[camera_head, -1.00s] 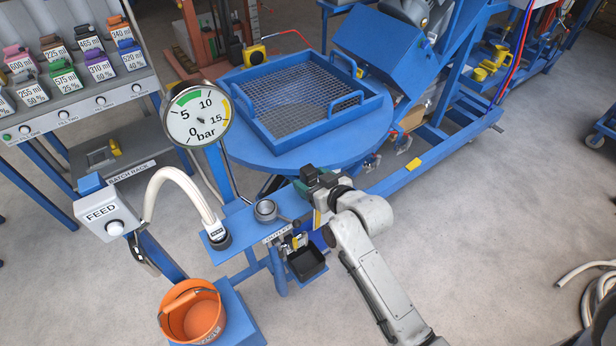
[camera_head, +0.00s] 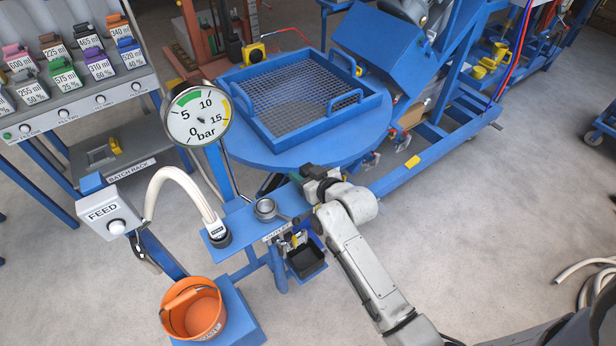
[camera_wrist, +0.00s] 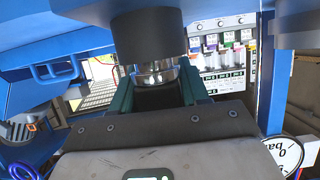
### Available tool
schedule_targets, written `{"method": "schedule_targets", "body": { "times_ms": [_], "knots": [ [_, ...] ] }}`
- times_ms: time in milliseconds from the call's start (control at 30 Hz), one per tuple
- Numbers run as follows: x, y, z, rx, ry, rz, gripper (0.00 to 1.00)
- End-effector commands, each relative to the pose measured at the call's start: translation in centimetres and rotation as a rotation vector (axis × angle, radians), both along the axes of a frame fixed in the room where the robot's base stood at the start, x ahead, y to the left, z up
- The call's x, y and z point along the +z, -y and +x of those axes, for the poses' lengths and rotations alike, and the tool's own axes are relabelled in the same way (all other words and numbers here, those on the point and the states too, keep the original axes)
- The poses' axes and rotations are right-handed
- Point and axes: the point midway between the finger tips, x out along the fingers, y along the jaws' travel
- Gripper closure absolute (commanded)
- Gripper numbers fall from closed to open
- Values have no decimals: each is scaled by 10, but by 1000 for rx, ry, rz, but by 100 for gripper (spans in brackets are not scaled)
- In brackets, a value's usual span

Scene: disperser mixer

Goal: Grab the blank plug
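My gripper (camera_head: 303,176) is at the end of my arm, over the far end of the blue beam beside the round blue table. A dark block shows at its tip in the head view. In the wrist view its two teal fingers (camera_wrist: 157,88) stand apart, one on each side of a dark cylindrical part with a bright metal band (camera_wrist: 155,73). This part may be the blank plug, but I cannot make it out for certain. Whether the fingers press on it is not clear. A round metal socket (camera_head: 265,209) sits on the beam, left of my gripper.
A blue mesh tray (camera_head: 232,98) lies on the round table (camera_head: 270,160). An orange bucket (camera_head: 193,309) and black bin (camera_head: 306,260) are lower.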

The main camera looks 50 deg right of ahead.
Motion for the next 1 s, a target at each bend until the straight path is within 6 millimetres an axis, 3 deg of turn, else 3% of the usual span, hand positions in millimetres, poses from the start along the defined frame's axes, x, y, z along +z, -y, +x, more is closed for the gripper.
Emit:
{"method": "schedule_targets", "body": {
  "times_ms": [267,567,833,1000],
  "knots": [
    [-3,0,-1,0,-6,3,95],
    [-2,-1,-2,1,-7,3,96],
    [28,-1,0,1,-1,1,96],
    [54,-1,-23,-1,0,0,96]
  ]
}}
